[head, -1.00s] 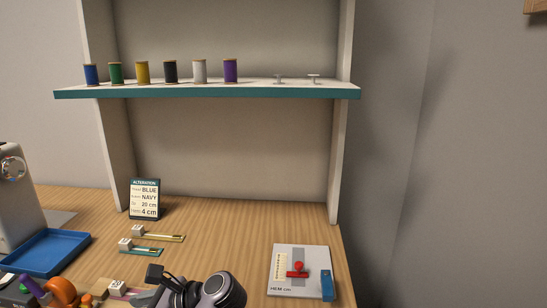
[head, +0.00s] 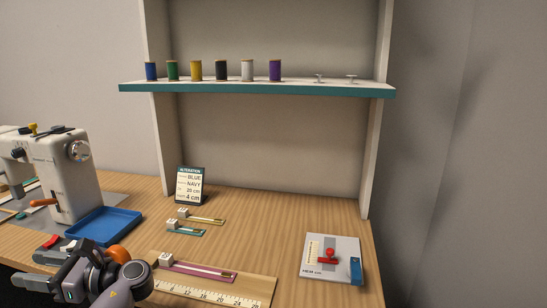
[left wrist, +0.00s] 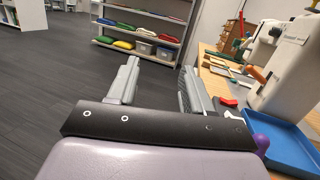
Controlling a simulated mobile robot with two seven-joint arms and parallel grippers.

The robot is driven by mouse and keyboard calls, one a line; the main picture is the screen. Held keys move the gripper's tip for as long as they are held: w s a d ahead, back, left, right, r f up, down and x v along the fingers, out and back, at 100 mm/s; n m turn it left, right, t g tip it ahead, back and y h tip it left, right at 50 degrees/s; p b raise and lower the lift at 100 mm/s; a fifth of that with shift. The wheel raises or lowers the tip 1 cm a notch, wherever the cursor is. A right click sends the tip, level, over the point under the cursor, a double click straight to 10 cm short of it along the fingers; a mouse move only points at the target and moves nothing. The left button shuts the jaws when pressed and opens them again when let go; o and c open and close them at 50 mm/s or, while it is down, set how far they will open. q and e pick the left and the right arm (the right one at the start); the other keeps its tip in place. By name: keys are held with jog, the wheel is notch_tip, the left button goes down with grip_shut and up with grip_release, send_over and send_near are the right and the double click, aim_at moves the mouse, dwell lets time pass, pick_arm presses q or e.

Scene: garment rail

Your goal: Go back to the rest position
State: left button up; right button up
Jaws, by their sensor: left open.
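My left gripper (head: 36,269) is at the lower left of the head view, in front of the blue tray and pointing left. In the left wrist view its two fingers (left wrist: 158,88) stand apart with nothing between them, so it is open and empty. Beyond the fingers are dark floor and a distant shelf. My right gripper is in neither view.
The sewing machine (head: 62,172) and blue tray (head: 104,226) are at the left of the wooden table (head: 262,228). Spools stand on the shelf (head: 255,90).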

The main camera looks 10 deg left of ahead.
pick_arm(q)
jog(key=s+a+r+n+g+y, duration=0.1)
jog(key=s+a+r+g, duration=0.1)
jog(key=a+r, duration=0.25)
notch_tip(320, 180, down, 16)
jog(key=w+m+t+h, duration=0.2)
jog(key=m+t+h, duration=0.2)
jog(key=t, duration=0.8)
jog(key=s+d+f+n+t+h, duration=0.2)
jog(key=s+d+f+h, duration=0.1)
jog(key=d+f+h, duration=0.3)
jog(key=s+d+f+n+t+h, duration=0.1)
jog(key=s+d+f+h, duration=0.1)
jog(key=d+f+h, duration=0.4)
jog(key=s+d+f+n+t+h, duration=0.1)
jog(key=s+d+n+h, duration=0.2)
jog(key=d, duration=0.5)
jog(key=s+d+f+n+h, duration=0.1)
jog(key=s+d+n, duration=0.2)
jog(key=d+n, duration=0.4)
jog(key=s+d+f+n+t+h, duration=0.1)
jog(key=s+d+n+h, duration=0.2)
jog(key=d, duration=0.6)
notch_tip(320, 180, up, 8)
jog(key=a+p, duration=0.1)
jog(key=p, duration=0.8)
jog(key=shift+a+f+y, duration=0.15)
jog(key=shift+y, duration=0.25)
